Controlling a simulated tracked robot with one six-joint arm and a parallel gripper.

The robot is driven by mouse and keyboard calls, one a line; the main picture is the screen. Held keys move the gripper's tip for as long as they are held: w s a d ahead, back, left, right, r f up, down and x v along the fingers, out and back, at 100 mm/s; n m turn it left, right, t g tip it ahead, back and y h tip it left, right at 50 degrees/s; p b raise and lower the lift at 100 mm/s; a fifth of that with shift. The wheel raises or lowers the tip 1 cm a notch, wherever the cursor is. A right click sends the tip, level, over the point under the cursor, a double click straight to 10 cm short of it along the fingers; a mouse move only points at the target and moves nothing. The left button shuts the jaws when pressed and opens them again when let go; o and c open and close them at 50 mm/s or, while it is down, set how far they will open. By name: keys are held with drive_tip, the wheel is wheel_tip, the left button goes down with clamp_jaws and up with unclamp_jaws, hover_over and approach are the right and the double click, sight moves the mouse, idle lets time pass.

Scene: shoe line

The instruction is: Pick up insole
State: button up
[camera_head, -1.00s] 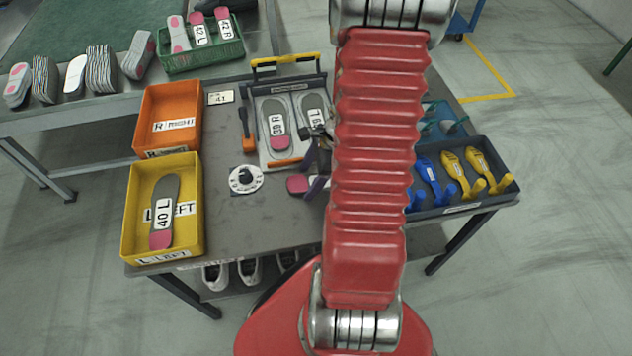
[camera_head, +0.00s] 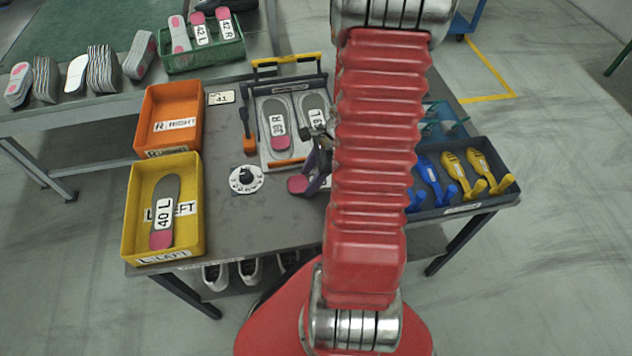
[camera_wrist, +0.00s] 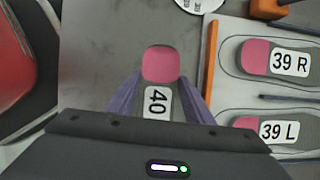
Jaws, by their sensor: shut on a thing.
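A grey insole (camera_wrist: 162,66) with a pink heel and a white label reading 40 lies between the two purple fingers of my gripper (camera_wrist: 160,95) in the wrist view. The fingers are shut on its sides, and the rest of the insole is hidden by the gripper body. In the head view its pink end (camera_head: 298,184) shows beside my gripper (camera_head: 316,170), left of my red arm. A grey insole marked 40 L (camera_head: 163,228) lies in the yellow left bin (camera_head: 132,225).
Insoles marked 39 R (camera_head: 278,120) and 39 L (camera_head: 314,112) lie in a framed tray (camera_head: 262,150) beyond my gripper. An orange right bin (camera_head: 165,105), a round dial (camera_head: 246,180) and a dark tray of blue and yellow tools (camera_head: 462,208) stand around.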

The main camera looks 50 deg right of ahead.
drive_tip(key=shift+r, duration=0.15)
wheel_tip(320, 180, up, 10)
drive_tip(key=shift+f, duration=0.15)
idle(0.5)
idle(0.6)
